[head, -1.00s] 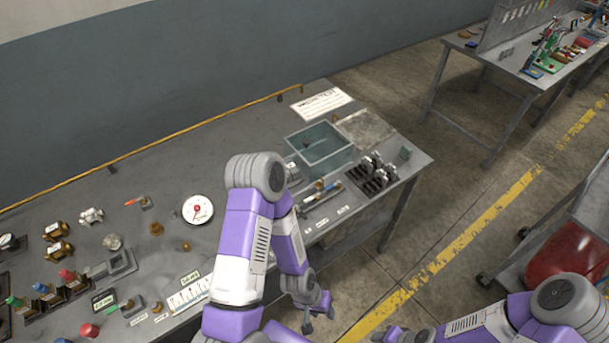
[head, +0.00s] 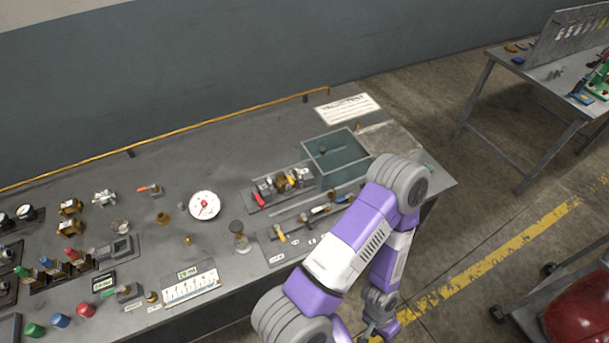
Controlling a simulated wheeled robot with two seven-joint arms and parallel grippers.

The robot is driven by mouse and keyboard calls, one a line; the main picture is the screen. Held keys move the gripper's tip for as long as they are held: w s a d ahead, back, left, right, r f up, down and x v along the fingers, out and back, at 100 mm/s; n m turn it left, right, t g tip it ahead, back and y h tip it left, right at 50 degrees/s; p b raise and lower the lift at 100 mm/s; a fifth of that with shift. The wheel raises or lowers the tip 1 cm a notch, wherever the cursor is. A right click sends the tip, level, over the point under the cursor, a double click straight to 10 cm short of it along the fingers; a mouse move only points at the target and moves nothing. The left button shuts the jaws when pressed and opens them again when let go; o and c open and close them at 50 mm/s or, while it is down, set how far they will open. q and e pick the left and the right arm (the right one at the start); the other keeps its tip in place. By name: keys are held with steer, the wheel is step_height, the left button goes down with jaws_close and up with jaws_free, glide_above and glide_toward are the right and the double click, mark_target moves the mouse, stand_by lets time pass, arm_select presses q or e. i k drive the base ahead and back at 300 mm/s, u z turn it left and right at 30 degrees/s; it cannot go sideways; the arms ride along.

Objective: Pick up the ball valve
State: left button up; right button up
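Another red-handled part (head: 258,199) lies at the left end of a row of metal and brass parts by the water tank. My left arm comes in from the bottom, bends over the bench's right end and hangs down past the front edge. My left gripper (head: 374,331) is low at the bottom edge, partly cut off, away from both parts; its fingers cannot be made out. My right gripper is out of view.
A second table (head: 540,75) stands beyond the aisle.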

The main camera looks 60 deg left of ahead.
mark_target(282, 183)
steer(key=i, duration=1)
steer(key=u, duration=4.15)
